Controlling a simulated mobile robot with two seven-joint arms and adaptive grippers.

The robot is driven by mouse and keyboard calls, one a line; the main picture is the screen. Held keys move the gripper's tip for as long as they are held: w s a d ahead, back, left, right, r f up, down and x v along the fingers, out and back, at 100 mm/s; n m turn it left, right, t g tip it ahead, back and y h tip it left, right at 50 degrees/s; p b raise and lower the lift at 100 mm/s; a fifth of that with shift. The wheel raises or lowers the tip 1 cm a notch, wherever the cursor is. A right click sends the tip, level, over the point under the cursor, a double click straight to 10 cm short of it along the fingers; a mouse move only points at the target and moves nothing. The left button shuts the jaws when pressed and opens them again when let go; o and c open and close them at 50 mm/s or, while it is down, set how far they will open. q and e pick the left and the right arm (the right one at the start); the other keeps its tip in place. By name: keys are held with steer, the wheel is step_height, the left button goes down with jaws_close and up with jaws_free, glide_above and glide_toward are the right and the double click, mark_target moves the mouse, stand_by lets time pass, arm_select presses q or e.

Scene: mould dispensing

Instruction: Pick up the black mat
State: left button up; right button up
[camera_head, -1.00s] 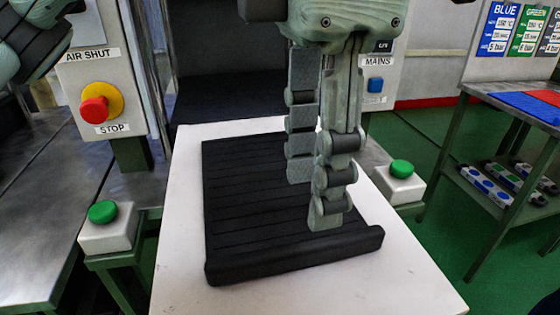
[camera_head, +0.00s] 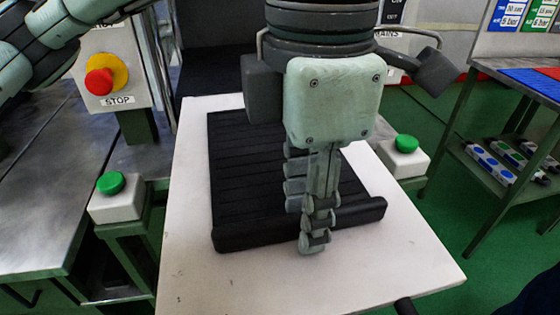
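The black ribbed mat (camera_head: 240,165) lies flat on a white board, with a thick raised lip (camera_head: 255,235) along its near edge. My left gripper (camera_head: 305,225) points down over the mat's near edge. Its near finger passes in front of the lip, with the tip at the lip's lower front side. Its far finger shows partly, behind the near one and above the mat. The fingers look apart, one either side of the lip. Whether they touch it is hidden. My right gripper is not in view.
The white board (camera_head: 190,265) has bare room around the mat. Green buttons on white boxes stand at left (camera_head: 115,200) and right (camera_head: 405,158). A red stop button (camera_head: 100,80) is at upper left. A green shelf table (camera_head: 500,160) stands at right.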

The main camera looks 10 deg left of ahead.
arm_select(q)
jaws_close()
steer(key=shift+r, duration=0.1)
